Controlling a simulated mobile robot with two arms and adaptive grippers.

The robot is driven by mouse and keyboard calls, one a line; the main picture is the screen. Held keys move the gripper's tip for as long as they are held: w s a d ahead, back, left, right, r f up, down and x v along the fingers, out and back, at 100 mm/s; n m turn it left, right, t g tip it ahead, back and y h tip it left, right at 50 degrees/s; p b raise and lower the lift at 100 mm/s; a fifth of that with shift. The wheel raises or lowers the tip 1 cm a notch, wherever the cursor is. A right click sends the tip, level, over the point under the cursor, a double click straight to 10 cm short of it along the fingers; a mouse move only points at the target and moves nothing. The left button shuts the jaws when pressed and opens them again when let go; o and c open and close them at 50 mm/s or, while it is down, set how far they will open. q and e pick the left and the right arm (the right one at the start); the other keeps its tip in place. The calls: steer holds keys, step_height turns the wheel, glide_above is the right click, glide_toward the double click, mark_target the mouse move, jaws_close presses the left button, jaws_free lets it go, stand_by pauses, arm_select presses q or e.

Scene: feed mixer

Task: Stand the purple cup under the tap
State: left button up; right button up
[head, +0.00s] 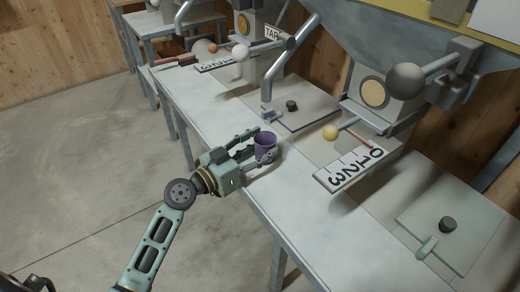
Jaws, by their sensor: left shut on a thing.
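The purple cup (265,146) is between the fingers of my left gripper (264,144), which is shut on it. The cup looks upright, its open rim facing up. It is over the near part of the light bench top; I cannot tell whether its base touches the bench. A grey bent pipe that looks like the tap (267,88) comes down behind the cup, its lower end above a dark plate (300,108). The cup is apart from the pipe, nearer to me. My right gripper is not in view.
A numbered scale plate (348,170) with a yellow ball (330,132) is right of the cup. A green plate with a black knob (447,224) lies farther right. Another numbered plate (216,63) and a brush (174,60) are farther back. The bench's near strip (300,215) is clear.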

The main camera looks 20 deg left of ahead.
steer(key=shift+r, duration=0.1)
arm_select(q)
steer(key=o, duration=0.9)
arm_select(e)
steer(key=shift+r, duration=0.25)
arm_select(q)
steer(key=shift+o, duration=0.2)
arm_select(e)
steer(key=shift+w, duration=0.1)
